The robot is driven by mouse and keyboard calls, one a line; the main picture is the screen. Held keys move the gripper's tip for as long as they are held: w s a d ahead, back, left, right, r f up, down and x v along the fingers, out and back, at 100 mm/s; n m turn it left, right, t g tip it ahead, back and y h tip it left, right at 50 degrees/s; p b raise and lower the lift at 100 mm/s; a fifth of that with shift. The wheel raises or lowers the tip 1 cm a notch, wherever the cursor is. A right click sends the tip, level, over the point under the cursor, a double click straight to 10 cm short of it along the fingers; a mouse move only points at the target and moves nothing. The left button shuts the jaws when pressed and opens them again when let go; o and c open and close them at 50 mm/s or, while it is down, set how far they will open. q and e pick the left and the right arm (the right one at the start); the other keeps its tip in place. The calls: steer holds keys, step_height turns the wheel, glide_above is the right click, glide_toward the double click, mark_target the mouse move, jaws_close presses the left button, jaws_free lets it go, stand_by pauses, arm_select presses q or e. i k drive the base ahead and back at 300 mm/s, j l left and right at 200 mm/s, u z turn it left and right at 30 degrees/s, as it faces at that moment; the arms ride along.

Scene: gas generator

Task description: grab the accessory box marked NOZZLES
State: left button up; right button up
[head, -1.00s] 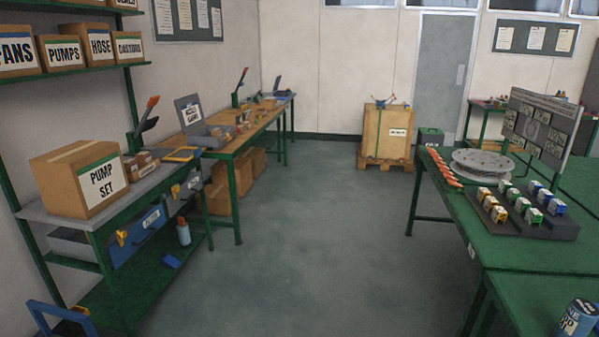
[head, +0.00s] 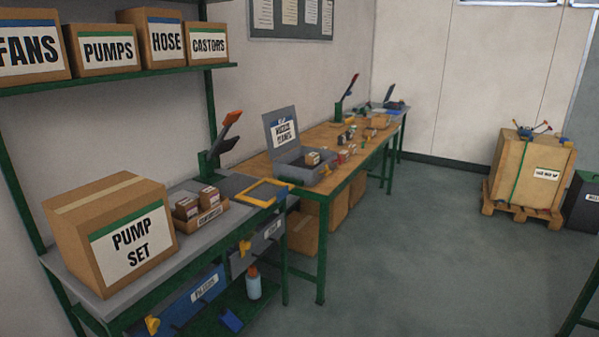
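No box that I can clearly read as NOZZLES is in view. A small cardboard tray (head: 203,215) with little brown boxes (head: 197,201) stands on the near bench, right of the PUMP SET box; their print is too small to read. An open grey case (head: 300,165) sits on the wooden bench behind, with a lid label (head: 284,132) whose small print may include "NOZZLE"; I cannot be sure. A small carton (head: 312,159) lies in it. Neither of my grippers is in view.
The large PUMP SET box (head: 118,234) fills the near bench's left end. Shelf boxes include PUMPS (head: 107,49) and HOSE (head: 153,36). A crate (head: 533,173) on a pallet stands at the back right. The grey floor (head: 400,260) right of the benches is clear.

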mark_target(352, 148)
steer(key=i+l+u, duration=0.25)
steer(key=i+l, duration=0.45)
steer(key=i, duration=0.25)
steer(key=i+l+u, duration=0.25)
steer(key=i+l, duration=0.7)
steer(key=l, duration=1.15)
steer(key=i+l, duration=0.15)
steer(key=l, duration=0.5)
steer(key=i+l, duration=0.1)
steer(key=l, duration=0.5)
steer(key=u, duration=0.05)
